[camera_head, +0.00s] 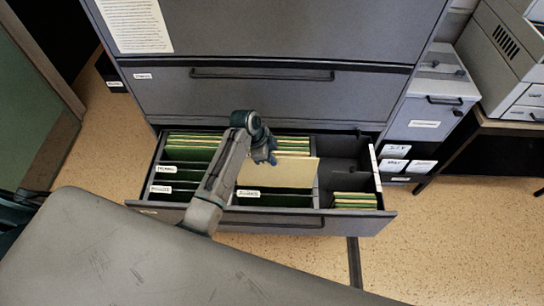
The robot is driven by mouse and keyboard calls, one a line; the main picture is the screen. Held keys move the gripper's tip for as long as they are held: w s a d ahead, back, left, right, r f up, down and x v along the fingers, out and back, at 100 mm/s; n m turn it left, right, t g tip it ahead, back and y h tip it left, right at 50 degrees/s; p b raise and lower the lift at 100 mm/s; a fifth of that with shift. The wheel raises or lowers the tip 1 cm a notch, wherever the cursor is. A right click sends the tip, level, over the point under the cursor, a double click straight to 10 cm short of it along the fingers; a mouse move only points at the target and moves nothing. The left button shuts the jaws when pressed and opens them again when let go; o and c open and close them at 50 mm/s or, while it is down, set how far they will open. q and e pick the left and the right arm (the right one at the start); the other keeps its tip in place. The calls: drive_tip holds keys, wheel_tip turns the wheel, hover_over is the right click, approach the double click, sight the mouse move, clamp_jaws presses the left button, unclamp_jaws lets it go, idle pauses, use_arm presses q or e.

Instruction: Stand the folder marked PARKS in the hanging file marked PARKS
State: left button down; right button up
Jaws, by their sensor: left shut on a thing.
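A cream folder (290,173) is upright in or just over the open drawer (330,222), right of the middle divider. My left gripper (268,156) is shut on its top edge near the left corner. Whether its lower edge is inside a hanging file is hidden. Green hanging files (180,178) with white tabs fill the left section. Another white tab (248,194) stands at the front of the middle section, in front of the folder. The tab lettering is too small to read surely, and no PARKS mark is legible. My right gripper is not in view.
The grey cabinet (270,97) rises behind the open drawer. More folders stand in the back of the drawer and in its front right compartment (355,201). The back right compartment looks empty. A grey surface (130,255) fills the lower left. A smaller cabinet (430,110) stands right.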

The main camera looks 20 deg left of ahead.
sight(271, 173)
use_arm(q)
drive_tip(key=shift+f+b, duration=3.25)
drive_tip(key=shift+f, duration=1.7)
drive_tip(key=shift+f+b, duration=1.05)
drive_tip(key=shift+f, duration=0.7)
drive_tip(key=shift+f+b, duration=0.75)
drive_tip(key=shift+f, duration=0.45)
drive_tip(key=shift+f+b, duration=0.9)
drive_tip(key=shift+f, duration=0.55)
drive_tip(key=shift+f+b, duration=0.5)
drive_tip(key=shift+f, duration=0.25)
